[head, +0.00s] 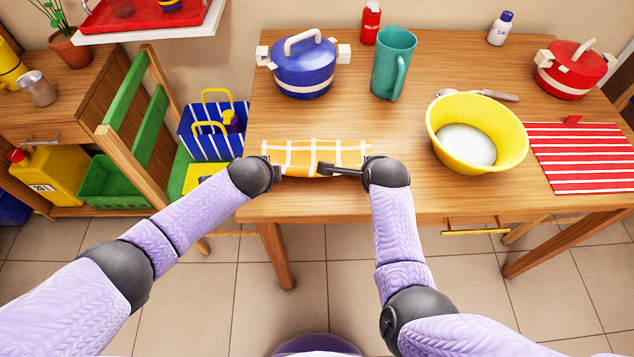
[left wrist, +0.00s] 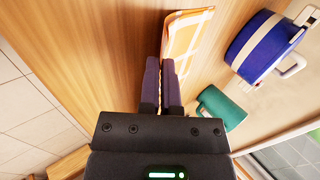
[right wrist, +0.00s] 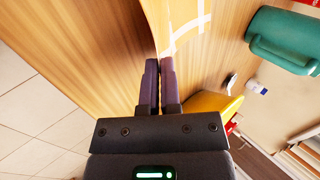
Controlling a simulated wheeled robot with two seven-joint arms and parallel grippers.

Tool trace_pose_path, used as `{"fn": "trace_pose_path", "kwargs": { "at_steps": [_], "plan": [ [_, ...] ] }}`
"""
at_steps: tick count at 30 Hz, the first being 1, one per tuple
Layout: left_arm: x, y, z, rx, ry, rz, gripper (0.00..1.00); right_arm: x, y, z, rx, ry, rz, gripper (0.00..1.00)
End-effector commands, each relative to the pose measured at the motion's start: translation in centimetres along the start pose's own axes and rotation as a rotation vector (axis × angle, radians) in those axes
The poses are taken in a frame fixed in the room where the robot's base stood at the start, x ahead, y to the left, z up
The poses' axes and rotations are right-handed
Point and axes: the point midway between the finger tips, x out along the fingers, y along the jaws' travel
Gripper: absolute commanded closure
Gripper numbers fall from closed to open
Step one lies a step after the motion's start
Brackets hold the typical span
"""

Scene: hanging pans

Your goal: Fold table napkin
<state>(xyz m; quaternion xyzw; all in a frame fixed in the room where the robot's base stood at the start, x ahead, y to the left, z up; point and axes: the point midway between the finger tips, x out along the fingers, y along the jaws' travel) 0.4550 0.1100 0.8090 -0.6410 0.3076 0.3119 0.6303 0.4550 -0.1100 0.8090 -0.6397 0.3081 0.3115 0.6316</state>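The orange napkin with white grid lines (head: 318,150) lies near the front left edge of the wooden table. Its near edge looks raised and bent between my two grippers. My left gripper (head: 278,171) is at the napkin's near left corner. In the left wrist view its fingers (left wrist: 163,62) are closed together with the napkin (left wrist: 190,35) at their tips. My right gripper (head: 322,169) reaches in from the right at the near edge. In the right wrist view its fingers (right wrist: 160,62) are closed with the cloth (right wrist: 185,25) at their tips. The pinched cloth itself is mostly hidden.
A blue pot (head: 303,72) and teal pitcher (head: 393,65) stand behind the napkin. A yellow bowl (head: 505,140) is to the right, beside a red striped cloth (head: 590,165). A red pot (head: 572,68) and bottles stand farther back. A green-slatted chair (head: 128,95) is left of the table.

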Motion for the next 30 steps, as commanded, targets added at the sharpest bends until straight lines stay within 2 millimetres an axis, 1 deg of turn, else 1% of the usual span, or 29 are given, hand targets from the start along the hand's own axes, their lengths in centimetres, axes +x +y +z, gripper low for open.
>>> {"fn": "trace_pose_path", "kwargs": {
  "at_steps": [1, 2, 10, 11, 12, 14, 15, 17, 18, 19, 20, 26, 28, 30],
  "plan": [
    [0.7, 0.6, 0.0, -0.001, 0.001, -0.014, 1.0, 0.7, 0.6, 0.0, 0.001, 0.0, -0.014, 1.0],
    [0.7, 0.6, 0.0, 0.0, 0.0, -0.023, 1.0, 0.7, 0.7, 0.0, 0.0, 0.0, -0.023, 1.0],
    [0.6, 0.5, 0.0, 0.0, -0.001, -0.04, 1.0, 0.6, 0.5, 0.0, -0.001, 0.0, -0.04, 1.0],
    [0.6, 0.5, 0.0, 0.0, 0.0, -0.04, 0.95, 0.6, 0.5, 0.0, -0.001, 0.0, -0.04, 0.95],
    [0.6, 0.5, 0.0, 0.0, 0.0, -0.04, 0.86, 0.6, 0.5, 0.0, -0.001, 0.0, -0.039, 0.86],
    [0.6, 0.5, 0.0, 0.0, 0.0, -0.039, 0.74, 0.6, 0.5, 0.0, -0.001, 0.0, -0.039, 0.73],
    [0.6, 0.5, 0.0, 0.0, 0.0, -0.039, 0.65, 0.6, 0.5, 0.0, -0.001, 0.0, -0.039, 0.65],
    [0.6, 0.5, 0.0, 0.0, 0.0, -0.039, 0.53, 0.6, 0.5, 0.0, -0.001, 0.0, -0.039, 0.52],
    [0.6, 0.5, 0.0, 0.0, 0.0, -0.039, 0.44, 0.6, 0.5, 0.0, -0.001, 0.0, -0.039, 0.44],
    [0.6, 0.5, 0.0, 0.0, 0.0, -0.039, 0.38, 0.6, 0.5, 0.0, -0.001, 0.0, -0.039, 0.38],
    [0.6, 0.5, 0.0, 0.0, 0.0, -0.039, 0.35, 0.6, 0.5, 0.0, -0.001, 0.0, -0.039, 0.35],
    [0.5, 0.4, 0.0, 0.0, 0.0, -0.039, 0.35, 0.5, 0.4, 0.0, -0.001, 0.0, -0.039, 0.35],
    [-0.4, 0.1, 0.0, -0.001, 0.002, -0.04, 0.35, -0.4, 0.2, 0.1, 0.002, -0.001, -0.041, 0.35],
    [-2.0, -0.3, 0.0, 0.0, 0.004, -0.042, 0.35, -2.0, -0.3, 0.1, 0.003, -0.001, -0.044, 0.35]
  ]
}}
